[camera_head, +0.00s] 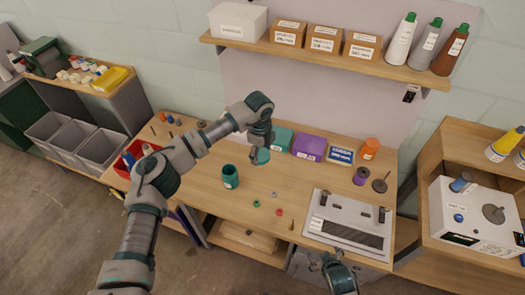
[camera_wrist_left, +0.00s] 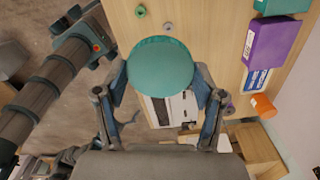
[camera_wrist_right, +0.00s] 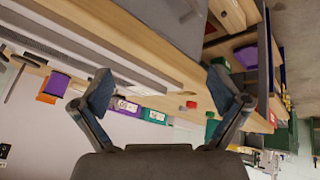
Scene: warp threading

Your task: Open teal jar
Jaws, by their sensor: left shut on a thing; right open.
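The teal jar (camera_head: 230,177) stands upright on the wooden workbench with its dark open mouth facing up. Its round teal lid (camera_wrist_left: 160,66) is between the fingers of my left gripper (camera_wrist_left: 161,88), which is shut on it. In the head view the lid (camera_head: 262,156) hangs from my left gripper (camera_head: 260,146), up and to the right of the jar and apart from it. My right gripper (camera_wrist_right: 166,90) is open and empty. In the head view it shows at the bottom edge, in front of the bench.
A grey device (camera_head: 349,224) sits on the bench's right part. Teal and purple boxes (camera_head: 309,147) and an orange container (camera_head: 369,148) stand along the back. Small rings and nuts lie right of the jar. A red bin (camera_head: 137,155) is at the left.

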